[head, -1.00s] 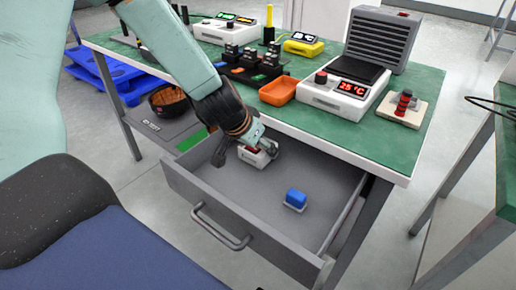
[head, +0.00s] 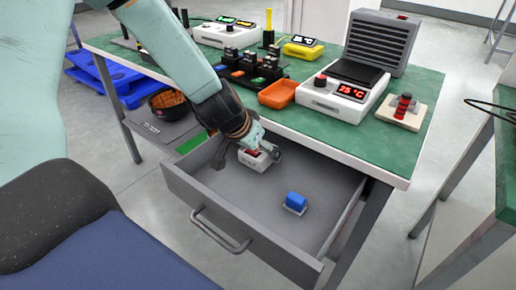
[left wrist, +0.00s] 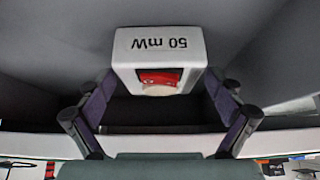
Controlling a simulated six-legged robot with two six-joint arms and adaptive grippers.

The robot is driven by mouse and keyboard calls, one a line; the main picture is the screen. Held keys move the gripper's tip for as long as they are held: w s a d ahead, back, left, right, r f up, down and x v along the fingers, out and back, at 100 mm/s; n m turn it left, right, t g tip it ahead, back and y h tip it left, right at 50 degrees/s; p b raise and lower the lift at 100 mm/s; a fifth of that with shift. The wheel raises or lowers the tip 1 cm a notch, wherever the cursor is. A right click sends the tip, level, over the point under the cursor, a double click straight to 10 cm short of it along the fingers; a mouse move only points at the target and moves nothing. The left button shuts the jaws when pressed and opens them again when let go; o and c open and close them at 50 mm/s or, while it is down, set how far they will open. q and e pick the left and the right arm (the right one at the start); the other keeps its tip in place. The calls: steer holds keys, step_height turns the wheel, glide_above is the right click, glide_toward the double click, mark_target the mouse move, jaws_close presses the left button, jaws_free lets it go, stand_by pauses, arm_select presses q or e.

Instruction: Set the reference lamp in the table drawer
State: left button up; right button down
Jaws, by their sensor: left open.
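The reference lamp, a small white block (head: 250,161) with a red part on top, sits in the open table drawer (head: 205,190), toward its back left. In the left wrist view the white block (left wrist: 160,43) reads "50 mW" upside down, with the red part facing my gripper. My left gripper (head: 266,150) is at the lamp, above the drawer floor. In the left wrist view its fingers are spread apart on both sides of the block, with gaps visible. The fingers partly hide the lamp in the head view. My right gripper is not in view.
A blue block (head: 296,201) on a pale base lies in the drawer's right part. The green table top (head: 415,100) above holds an orange tray (head: 278,94), a heater unit reading 75 °C (head: 335,98) and a red-and-black piece on a board (head: 404,108). The drawer front is clear.

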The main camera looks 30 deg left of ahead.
arm_select(q)
steer(key=p+v, duration=1.1)
steer(key=v, duration=0.1)
steer(key=shift+p, duration=0.35)
steer(key=shift+a, duration=0.1)
